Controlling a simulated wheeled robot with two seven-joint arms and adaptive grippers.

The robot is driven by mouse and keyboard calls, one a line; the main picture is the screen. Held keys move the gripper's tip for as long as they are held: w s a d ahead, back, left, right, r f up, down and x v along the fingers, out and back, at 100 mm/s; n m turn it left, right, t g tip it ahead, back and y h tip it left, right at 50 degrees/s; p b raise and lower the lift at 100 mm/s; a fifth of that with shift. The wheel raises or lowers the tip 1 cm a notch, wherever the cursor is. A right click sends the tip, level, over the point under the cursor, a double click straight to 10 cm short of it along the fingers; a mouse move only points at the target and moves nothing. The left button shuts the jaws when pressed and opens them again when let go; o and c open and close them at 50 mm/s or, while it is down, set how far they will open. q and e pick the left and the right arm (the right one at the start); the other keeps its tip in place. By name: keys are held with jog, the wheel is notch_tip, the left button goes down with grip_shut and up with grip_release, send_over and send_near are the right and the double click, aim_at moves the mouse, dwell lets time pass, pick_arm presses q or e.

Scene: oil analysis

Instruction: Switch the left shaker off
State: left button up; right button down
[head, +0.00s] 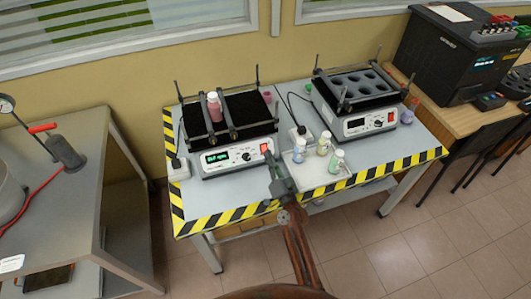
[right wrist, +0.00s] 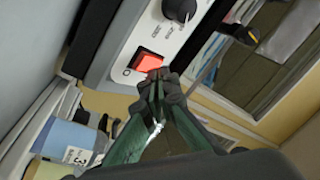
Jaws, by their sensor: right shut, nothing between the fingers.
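The left shaker (head: 233,162) stands on the table with a black platform and a white front panel. Its display (head: 217,157) is lit green. Its red rocker switch (head: 265,148) is at the right end of the panel and looks lit in the right wrist view (right wrist: 148,61). My right gripper (head: 269,158) is shut and empty, with its fingertips just in front of the switch. In the right wrist view the fingertips (right wrist: 157,76) overlap the switch's lower edge; I cannot tell whether they touch it. My left gripper is not in view.
A bottle with reddish contents (head: 214,106) stands on the left shaker. A tray (head: 322,181) with several small bottles lies right of my gripper. The right shaker (head: 355,126) is beyond it. The table edge has yellow-black stripes (head: 225,217).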

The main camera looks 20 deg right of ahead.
dwell(0.8)
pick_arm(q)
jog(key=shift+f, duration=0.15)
pick_arm(e)
jog(key=shift+w+f, duration=0.25)
jog(key=shift+w, duration=0.15)
pick_arm(q)
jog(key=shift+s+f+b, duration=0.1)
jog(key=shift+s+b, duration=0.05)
jog(key=shift+b, duration=0.2)
pick_arm(e)
jog(key=shift+w+f, duration=0.15)
jog(key=shift+w, duration=0.05)
dwell(0.3)
pick_arm(q)
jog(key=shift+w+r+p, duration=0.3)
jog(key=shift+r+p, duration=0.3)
jog(key=shift+p, duration=0.05)
pick_arm(e)
jog(key=shift+s+r, duration=0.45)
jog(key=shift+s, duration=0.15)
